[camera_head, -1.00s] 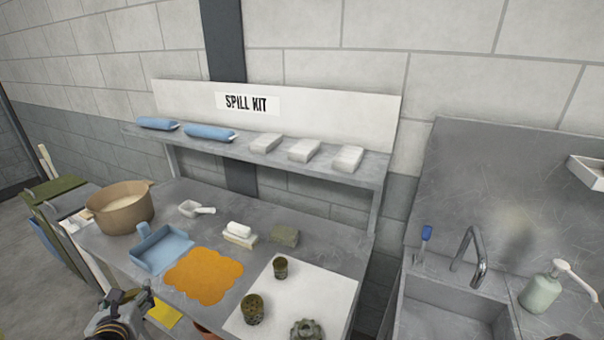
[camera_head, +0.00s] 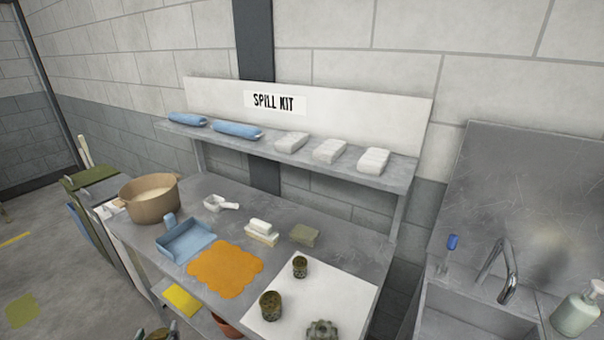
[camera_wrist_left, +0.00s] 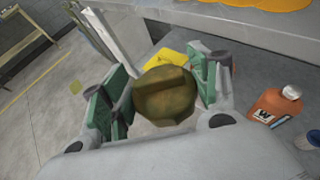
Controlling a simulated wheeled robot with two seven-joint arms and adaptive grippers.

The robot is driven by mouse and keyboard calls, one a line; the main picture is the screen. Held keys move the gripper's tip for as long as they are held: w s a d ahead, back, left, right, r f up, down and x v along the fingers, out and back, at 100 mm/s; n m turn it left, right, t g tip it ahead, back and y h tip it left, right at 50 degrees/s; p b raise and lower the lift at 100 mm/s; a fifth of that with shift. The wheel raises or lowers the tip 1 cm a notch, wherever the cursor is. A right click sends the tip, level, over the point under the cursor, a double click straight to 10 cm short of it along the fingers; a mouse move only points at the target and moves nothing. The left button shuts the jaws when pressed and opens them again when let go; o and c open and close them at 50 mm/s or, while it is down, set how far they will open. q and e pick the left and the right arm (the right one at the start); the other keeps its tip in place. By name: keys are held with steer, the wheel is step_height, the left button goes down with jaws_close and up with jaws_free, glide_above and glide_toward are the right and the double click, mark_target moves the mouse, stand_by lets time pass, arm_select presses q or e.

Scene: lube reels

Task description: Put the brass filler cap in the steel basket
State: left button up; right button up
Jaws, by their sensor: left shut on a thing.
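The brass filler cap (camera_wrist_left: 166,98) is a round, dull brass piece with a raised bar across its face. It sits between the green-padded fingers of my left gripper (camera_wrist_left: 162,86), which is shut on it, held in the air above the floor. I do not see a steel basket in either view. My right gripper is out of view.
The grey bench (camera_head: 340,253) carries a tan pot (camera_head: 150,205), blue dustpan (camera_head: 187,240), orange cloth (camera_head: 225,270) and white sheet (camera_head: 345,297) with dark metal parts. A yellow item (camera_head: 183,300) lies below. A sink is at right.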

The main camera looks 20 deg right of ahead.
mark_target(156, 336)
arm_select(q)
steer(key=shift+w+r+p, duration=0.1)
steer(key=shift+r+p, duration=4.4)
steer(key=shift+r, duration=0.65)
steer(key=shift+r+p, duration=0.45)
